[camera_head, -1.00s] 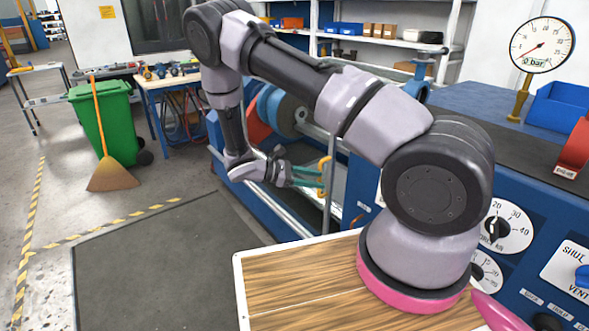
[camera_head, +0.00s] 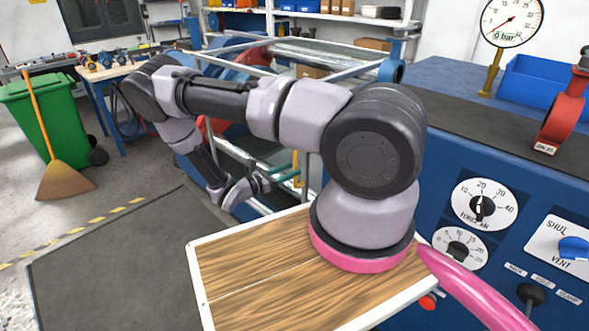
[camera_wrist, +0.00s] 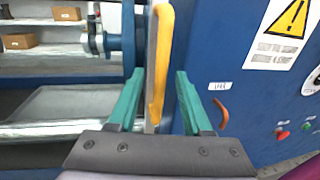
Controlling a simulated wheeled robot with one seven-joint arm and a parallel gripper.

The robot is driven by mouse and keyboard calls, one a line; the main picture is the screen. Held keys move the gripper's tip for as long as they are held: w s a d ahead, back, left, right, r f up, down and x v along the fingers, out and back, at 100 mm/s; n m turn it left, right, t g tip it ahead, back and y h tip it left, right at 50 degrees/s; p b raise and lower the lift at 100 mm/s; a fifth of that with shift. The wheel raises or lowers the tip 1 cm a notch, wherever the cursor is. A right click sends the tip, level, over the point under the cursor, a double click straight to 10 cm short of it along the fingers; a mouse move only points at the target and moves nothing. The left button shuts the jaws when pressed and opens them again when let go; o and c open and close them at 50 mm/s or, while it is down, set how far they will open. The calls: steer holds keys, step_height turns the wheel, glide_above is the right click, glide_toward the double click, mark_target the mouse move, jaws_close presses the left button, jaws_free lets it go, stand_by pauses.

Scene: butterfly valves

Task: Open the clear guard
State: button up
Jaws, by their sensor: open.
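The clear guard is a see-through panel in a grey metal frame (camera_head: 314,160) on the front of the blue machine. Its upright yellow handle (camera_wrist: 160,60) runs along the frame edge in the wrist view. My gripper (camera_head: 287,170) is open, with green fingers. In the wrist view, my gripper (camera_wrist: 158,90) has one finger on each side of the handle, with a gap visible on both sides. The handle (camera_head: 297,168) also shows beside the fingertips in the head view. My arm hides part of the guard there.
A blue control panel (camera_head: 510,190) with dials and a vent lever stands at the right. A pressure gauge (camera_head: 512,22) reads near 0 bar. A green bin (camera_head: 45,115) and a broom (camera_head: 62,180) stand at the left. A dark floor mat (camera_head: 120,265) lies clear.

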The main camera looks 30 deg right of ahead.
steer(key=shift+w+d, duration=0.15)
steer(key=shift+d, duration=1.05)
jaws_close()
stand_by(0.6)
